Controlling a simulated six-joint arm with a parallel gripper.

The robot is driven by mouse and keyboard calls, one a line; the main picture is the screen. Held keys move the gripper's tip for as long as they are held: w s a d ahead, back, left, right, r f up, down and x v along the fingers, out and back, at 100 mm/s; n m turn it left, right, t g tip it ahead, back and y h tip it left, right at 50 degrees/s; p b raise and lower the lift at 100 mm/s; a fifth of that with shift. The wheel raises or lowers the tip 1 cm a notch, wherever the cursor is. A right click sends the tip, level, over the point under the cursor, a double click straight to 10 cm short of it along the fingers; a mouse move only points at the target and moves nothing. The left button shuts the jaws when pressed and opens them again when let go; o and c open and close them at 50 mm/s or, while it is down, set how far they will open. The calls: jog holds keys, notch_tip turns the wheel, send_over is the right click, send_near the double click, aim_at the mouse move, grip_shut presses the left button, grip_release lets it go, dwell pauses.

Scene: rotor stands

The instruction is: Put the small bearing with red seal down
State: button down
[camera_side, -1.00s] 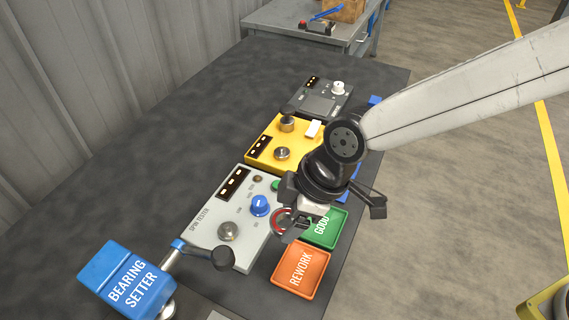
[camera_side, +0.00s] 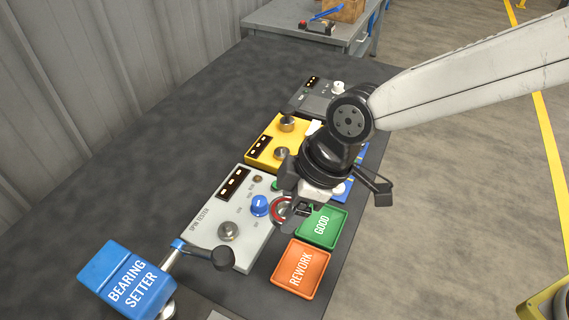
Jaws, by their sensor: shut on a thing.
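The small bearing with red seal (camera_side: 280,211) shows as a red-edged ring at the lower left of my gripper (camera_side: 294,208). My gripper is shut on it. Part of the bearing is hidden by the dark fingers. Bearing and gripper appear over the right edge of the grey spin tester (camera_side: 204,233), left of the green GOOD tray (camera_side: 321,226). I cannot tell how high the bearing is above the surface. The orange REWORK tray (camera_side: 301,268) lies just in front of the green tray. Both trays look empty.
A yellow device (camera_side: 262,151) and a dark grey device (camera_side: 307,100) stand behind the spin tester. A blue tray (camera_side: 346,187) is partly hidden behind my gripper. The blue bearing setter (camera_side: 124,277) with its lever stands at front left. The left side of the dark table (camera_side: 150,165) is clear.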

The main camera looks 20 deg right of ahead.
dwell(0.3)
jog(key=shift+s+d+f+n, duration=0.3)
jog(key=shift+s+d+f, duration=0.15)
jog(key=shift+d, duration=0.1)
jog(key=s+d+f+n+g, duration=0.2)
jog(key=s+d+f+n, duration=0.3)
jog(key=s+d, duration=0.5)
jog(key=shift+s+d+f+n, duration=0.2)
jog(key=shift+d+f+n, duration=0.1)
jog(key=shift+f+n, duration=0.1)
jog(key=shift+w+a, duration=0.1)
send_over(307, 268)
jog(key=f, duration=0.8)
jog(key=shift+s+d, duration=0.35)
jog(key=shift+s, duration=0.05)
jog(key=shift+w+a+f, duration=0.35)
jog(key=shift+w+f, duration=0.1)
jog(key=shift+f, duration=0.2)
